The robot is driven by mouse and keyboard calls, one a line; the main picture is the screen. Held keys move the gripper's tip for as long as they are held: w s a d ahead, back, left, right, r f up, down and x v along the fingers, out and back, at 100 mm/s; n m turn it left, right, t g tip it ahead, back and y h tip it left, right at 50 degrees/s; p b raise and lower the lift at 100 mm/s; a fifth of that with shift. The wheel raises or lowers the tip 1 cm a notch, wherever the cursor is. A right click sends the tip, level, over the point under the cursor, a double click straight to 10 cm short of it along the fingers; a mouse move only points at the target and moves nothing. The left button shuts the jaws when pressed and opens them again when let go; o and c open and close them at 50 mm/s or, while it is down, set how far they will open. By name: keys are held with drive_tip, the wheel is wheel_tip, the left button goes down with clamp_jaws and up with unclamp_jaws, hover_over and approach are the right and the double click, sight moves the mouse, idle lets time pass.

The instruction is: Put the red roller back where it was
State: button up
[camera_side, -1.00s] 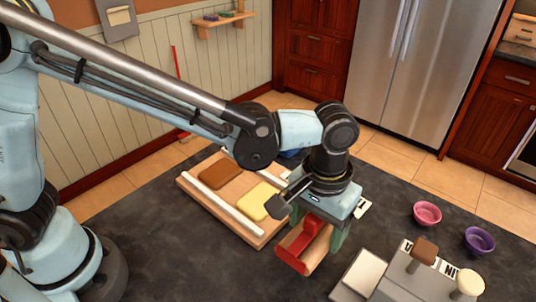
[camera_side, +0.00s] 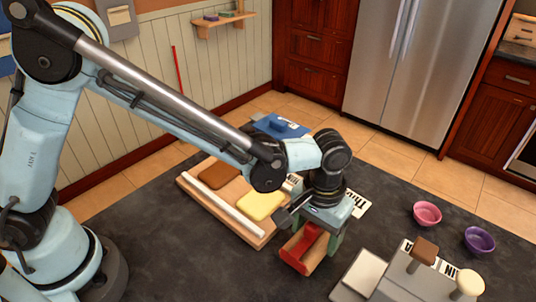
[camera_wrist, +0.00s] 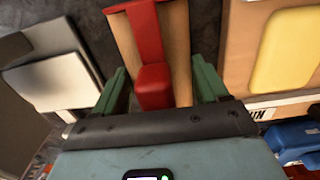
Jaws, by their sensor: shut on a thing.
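The red roller (camera_side: 293,257) is a wood-coloured piece with a red end and a red grip along its middle. My gripper (camera_side: 317,237) points down over it, with its green fingers on either side. In the wrist view the red roller (camera_wrist: 155,85) lies between the fingers of my gripper (camera_wrist: 162,88), which is shut on it. It is low over the dark counter, in front of the wooden board. Whether it touches the counter is hard to tell. Its far side is hidden by my gripper.
The wooden board (camera_side: 252,238) carries a brown pad (camera_side: 219,175), a yellow pad (camera_side: 261,202) and a white rail. A blue object (camera_side: 278,127) stands behind. A grey device with knobs (camera_side: 410,283) and a pale plate (camera_side: 360,275) lie to the right. Pink (camera_side: 427,213) and purple (camera_side: 479,240) bowls stand farther right.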

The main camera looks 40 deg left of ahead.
drive_tip(key=shift+f, duration=0.15)
drive_tip(key=shift+f, duration=0.25)
drive_tip(key=c, duration=0.4)
drive_tip(key=shift+f, duration=0.15)
drive_tip(key=o, duration=1.6)
drive_tip(key=shift+o, duration=0.2)
